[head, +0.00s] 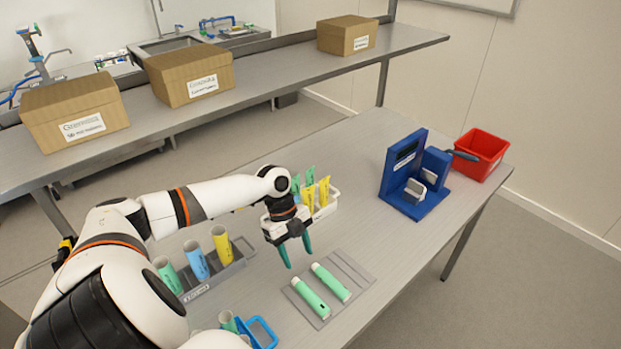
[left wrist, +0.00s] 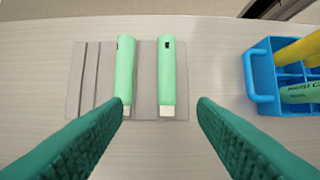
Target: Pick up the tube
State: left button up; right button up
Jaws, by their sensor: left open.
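Two green tubes with white ends lie side by side on a grey grooved plate (head: 350,268). One green tube (head: 311,299) is nearer in the head view and the other green tube (head: 331,282) is to its right. In the left wrist view one tube (left wrist: 167,75) lies right of centre on the plate (left wrist: 86,85) and the other tube (left wrist: 125,70) lies left of it. My left gripper (head: 297,256) is open and empty, pointing down above the table beside the plate. My right gripper is not in view.
A grey holder (head: 212,283) with upright coloured cylinders stands left. A white bin (head: 327,208) with green and yellow tubes is behind my gripper. A blue basket (head: 262,332) is at the front. A blue device (head: 408,180) and red bin (head: 482,153) stand far right.

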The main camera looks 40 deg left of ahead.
aim_at(310, 294)
pick_arm(q)
jog(key=shift+s+d+f+p, duration=0.25)
jog(key=shift+d+f+p, duration=0.1)
jog(key=shift+d+f, duration=0.15)
jog(key=shift+s+d+f+p, duration=0.25)
jog(key=shift+d+f+p, duration=0.1)
jog(key=shift+d, duration=0.15)
jog(key=d+f, duration=0.1)
jog(key=d+f+p, duration=0.1)
jog(key=shift+s+f, duration=0.3)
jog(key=shift+w+a+f, duration=0.1)
jog(key=shift+f, duration=0.3)
jog(key=p+x, duration=0.3)
jog(key=x, duration=0.1)
jog(key=shift+d, duration=0.2)
jog(key=shift+d+f, duration=0.15)
jog(key=shift+f, duration=0.25)
jog(key=c, duration=0.7)
grip_shut()
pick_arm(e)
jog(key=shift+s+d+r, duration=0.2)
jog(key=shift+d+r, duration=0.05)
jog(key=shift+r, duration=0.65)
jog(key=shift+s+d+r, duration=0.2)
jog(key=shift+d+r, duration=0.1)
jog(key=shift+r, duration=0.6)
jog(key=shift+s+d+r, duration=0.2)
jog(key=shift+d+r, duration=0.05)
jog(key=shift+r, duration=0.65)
